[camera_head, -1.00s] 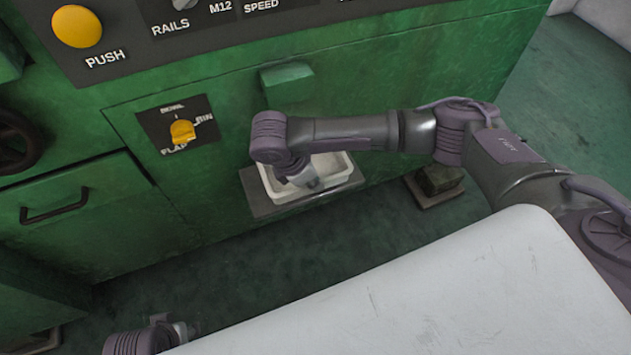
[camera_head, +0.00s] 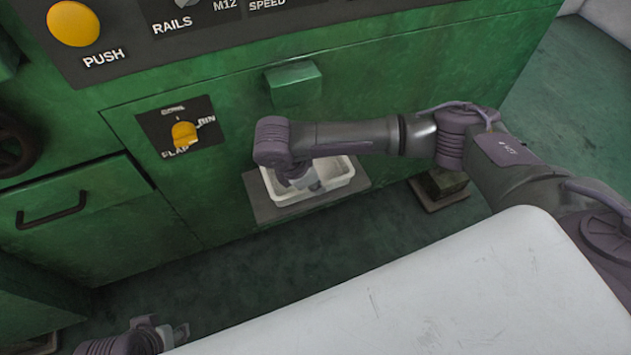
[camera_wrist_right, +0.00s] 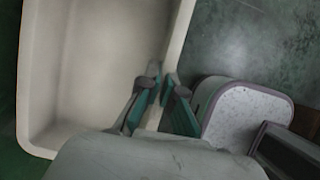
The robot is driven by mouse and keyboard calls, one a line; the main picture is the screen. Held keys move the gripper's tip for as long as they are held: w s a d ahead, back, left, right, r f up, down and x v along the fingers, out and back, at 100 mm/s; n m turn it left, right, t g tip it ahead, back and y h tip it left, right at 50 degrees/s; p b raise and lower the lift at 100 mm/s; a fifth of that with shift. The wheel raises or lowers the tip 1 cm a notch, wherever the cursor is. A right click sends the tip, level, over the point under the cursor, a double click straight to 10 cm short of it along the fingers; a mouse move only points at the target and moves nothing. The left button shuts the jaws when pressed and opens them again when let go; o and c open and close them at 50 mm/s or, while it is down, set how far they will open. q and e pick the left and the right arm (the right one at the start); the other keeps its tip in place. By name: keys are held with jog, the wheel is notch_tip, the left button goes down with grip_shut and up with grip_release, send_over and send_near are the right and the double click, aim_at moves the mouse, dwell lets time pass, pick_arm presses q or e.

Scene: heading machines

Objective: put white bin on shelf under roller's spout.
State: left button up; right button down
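The white bin (camera_head: 334,180) sits on the grey shelf (camera_head: 262,206) low on the green machine. It is below the protruding green spout (camera_head: 293,84). My right gripper (camera_head: 312,187) reaches down at the bin, partly hidden by its own wrist in the head view. In the right wrist view, the fingers of the right gripper (camera_wrist_right: 162,88) are closed on one side wall of the white bin (camera_wrist_right: 95,70), one finger on each face. The bin looks empty in the visible part. My left gripper (camera_head: 180,334) is at the bottom left, away from the machine; its finger opening is unclear.
A yellow flap switch (camera_head: 184,134) and a yellow push button (camera_head: 73,24) are on the machine front. A drawer with a dark handle (camera_head: 51,211) is at left. A small block (camera_head: 440,186) stands right of the shelf. The floor (camera_head: 260,270) in front is clear.

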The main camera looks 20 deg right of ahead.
pick_arm(q)
jog(key=shift+r, duration=0.2)
pick_arm(e)
jog(key=shift+f, duration=0.5)
jog(key=c, duration=1.2)
grip_release()
jog(key=shift+c, duration=0.2)
pick_arm(q)
jog(key=shift+f, duration=0.1)
pick_arm(e)
jog(key=v, duration=1.2)
